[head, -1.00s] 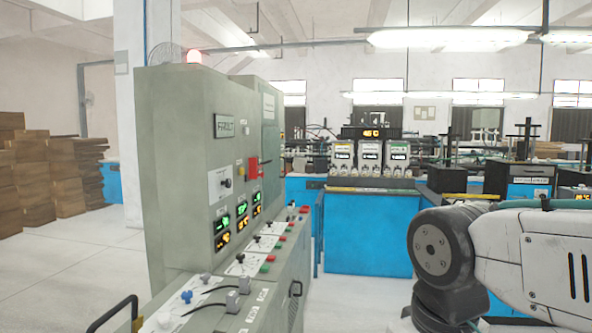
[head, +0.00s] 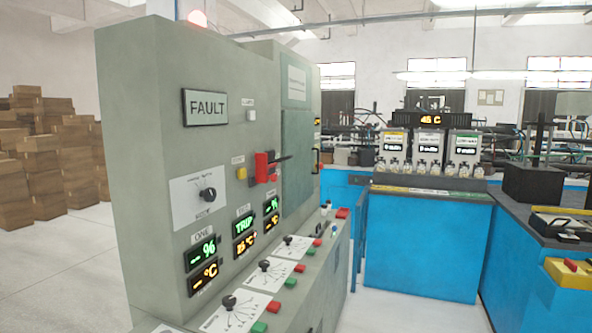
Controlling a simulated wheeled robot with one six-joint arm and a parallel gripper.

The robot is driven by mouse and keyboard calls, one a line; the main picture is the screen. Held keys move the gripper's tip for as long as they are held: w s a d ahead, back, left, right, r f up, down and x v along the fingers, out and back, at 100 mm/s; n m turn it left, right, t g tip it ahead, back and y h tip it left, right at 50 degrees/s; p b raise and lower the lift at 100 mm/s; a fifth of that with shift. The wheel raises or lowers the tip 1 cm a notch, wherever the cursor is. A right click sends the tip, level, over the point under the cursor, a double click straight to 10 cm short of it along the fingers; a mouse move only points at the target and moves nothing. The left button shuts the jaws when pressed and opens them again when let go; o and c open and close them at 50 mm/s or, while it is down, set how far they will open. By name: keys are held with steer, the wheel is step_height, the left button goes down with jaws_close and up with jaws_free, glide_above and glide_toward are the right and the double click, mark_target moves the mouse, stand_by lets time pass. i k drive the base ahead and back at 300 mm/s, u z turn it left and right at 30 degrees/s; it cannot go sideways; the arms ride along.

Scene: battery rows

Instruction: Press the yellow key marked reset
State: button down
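The key is left of a red switch (head: 263,167) with a dark lever and below the FAULT sign (head: 205,107). Nothing covers the key. My gripper is not in view.
A sloping desk (head: 290,275) with knobs and red and green buttons juts from the cabinet below the displays. A rotary knob (head: 208,195) is left of the key. Blue benches (head: 425,240) stand behind at right. Open floor (head: 390,310) lies between.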

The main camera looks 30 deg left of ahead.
mark_target(242, 171)
steer(key=u, duration=0.05)
steer(key=i, duration=1.3)
steer(key=u, duration=0.7)
steer(key=i, duration=0.5)
steer(key=u, duration=0.2)
